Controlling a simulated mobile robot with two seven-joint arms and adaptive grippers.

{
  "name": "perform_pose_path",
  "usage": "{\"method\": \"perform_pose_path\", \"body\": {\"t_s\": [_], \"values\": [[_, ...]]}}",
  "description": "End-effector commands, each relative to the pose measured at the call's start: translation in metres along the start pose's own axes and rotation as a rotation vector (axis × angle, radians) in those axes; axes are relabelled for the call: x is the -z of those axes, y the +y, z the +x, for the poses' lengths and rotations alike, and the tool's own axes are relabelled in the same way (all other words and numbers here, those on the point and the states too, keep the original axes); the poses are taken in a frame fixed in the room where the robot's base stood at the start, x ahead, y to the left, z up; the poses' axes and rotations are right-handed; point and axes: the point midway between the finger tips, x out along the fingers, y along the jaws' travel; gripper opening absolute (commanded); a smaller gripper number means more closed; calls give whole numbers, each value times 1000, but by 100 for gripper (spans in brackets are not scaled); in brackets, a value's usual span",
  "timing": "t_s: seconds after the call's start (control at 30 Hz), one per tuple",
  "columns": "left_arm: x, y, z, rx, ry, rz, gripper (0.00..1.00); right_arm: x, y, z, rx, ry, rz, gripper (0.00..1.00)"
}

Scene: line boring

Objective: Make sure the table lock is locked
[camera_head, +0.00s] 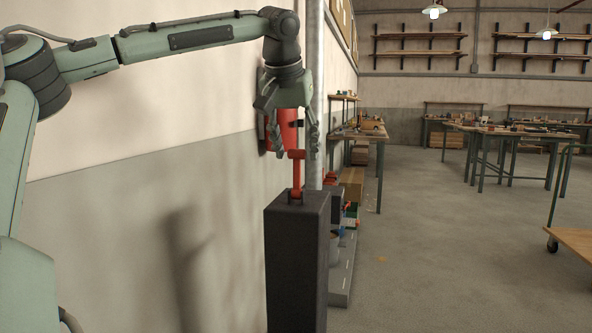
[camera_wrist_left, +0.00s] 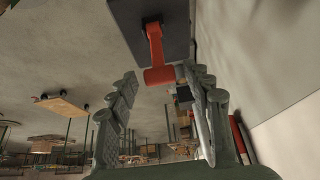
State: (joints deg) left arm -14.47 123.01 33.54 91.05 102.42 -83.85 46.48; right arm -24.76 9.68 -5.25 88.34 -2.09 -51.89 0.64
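The table lock appears to be the red lever (camera_head: 297,172) on top of a dark upright box (camera_head: 296,225). The lever stands roughly upright, with a wider red crosspiece at its upper end. My left gripper (camera_head: 295,148) points down over it, fingers spread. The lever's upper end sits at the fingertip level, between the two fingers as seen here. The left wrist view also shows the red lever (camera_wrist_left: 156,52) on the dark box (camera_wrist_left: 178,22), its end near the gap between the open fingers (camera_wrist_left: 163,76). The fingers do not visibly grip it. My right gripper is not seen.
A wall (camera_head: 150,130) runs close along the left, with a red object (camera_head: 287,127) behind my left gripper. A grey vertical pipe (camera_head: 314,90) stands just behind. Workbenches (camera_head: 510,135) and a wooden cart (camera_head: 578,240) are to the right. The floor between is clear.

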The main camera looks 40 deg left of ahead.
Motion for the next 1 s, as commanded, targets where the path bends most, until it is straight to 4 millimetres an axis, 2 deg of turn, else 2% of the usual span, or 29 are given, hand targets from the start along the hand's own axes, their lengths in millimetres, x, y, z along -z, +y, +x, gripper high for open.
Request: {"method": "perform_pose_path", "body": {"t_s": [0.03, 0.3, 1.0], "values": [[0, 0, 0, 0, 0, 0, 42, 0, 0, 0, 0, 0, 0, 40], [0, 0, 0, 0, 0, 0, 8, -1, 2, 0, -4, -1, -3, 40], [18, 0, 12, 0, 4, -1, 8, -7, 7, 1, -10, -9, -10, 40]]}}
